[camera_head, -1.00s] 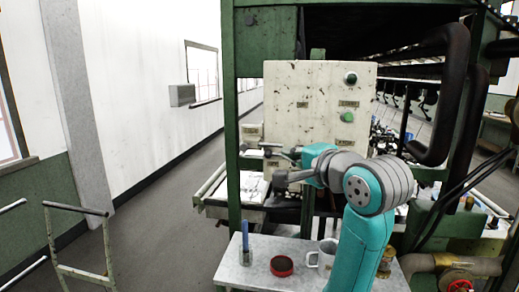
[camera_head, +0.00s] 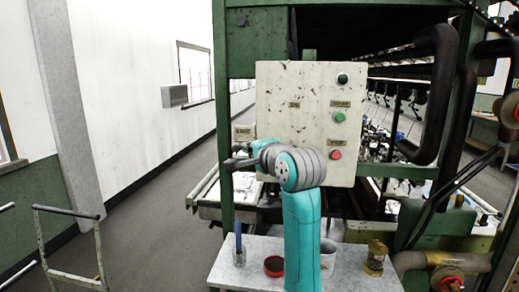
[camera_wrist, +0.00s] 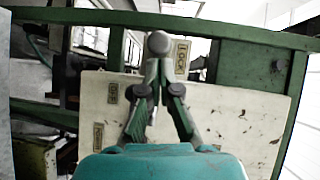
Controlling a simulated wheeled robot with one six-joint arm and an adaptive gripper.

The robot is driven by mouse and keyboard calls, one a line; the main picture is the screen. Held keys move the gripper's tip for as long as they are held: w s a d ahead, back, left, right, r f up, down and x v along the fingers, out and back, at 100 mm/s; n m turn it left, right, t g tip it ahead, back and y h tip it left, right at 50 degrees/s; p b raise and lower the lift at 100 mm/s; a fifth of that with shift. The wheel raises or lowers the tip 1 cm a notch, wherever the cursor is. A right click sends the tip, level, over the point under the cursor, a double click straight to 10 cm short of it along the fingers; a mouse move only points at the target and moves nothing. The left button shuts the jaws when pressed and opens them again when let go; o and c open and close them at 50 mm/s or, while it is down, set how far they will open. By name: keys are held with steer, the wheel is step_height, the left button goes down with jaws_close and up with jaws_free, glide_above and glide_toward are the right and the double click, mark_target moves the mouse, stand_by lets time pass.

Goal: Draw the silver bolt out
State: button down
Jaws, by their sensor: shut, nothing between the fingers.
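A round silver-grey knob (camera_wrist: 158,43), which looks like the end of the bolt, shows in the wrist view just beyond my fingertips, beside a small plate marked LOCK (camera_wrist: 181,58). My gripper (camera_wrist: 158,72) is shut and empty, its fingertips close together just below the knob. I cannot tell whether they touch it. In the head view my gripper (camera_head: 231,160) is at the left edge of the pale control panel (camera_head: 290,90), below a small label plate (camera_head: 244,132). The bolt's shaft is hidden, and I cannot make out the bolt in the head view.
The panel carries a green button (camera_head: 339,117) and a red button (camera_head: 335,155). A green post (camera_head: 222,100) stands left of it.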

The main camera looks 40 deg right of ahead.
steer(key=shift+w+a, duration=0.15)
steer(key=w+a, duration=0.4)
steer(key=w, duration=0.1)
stand_by(0.4)
steer(key=shift+w, duration=0.1)
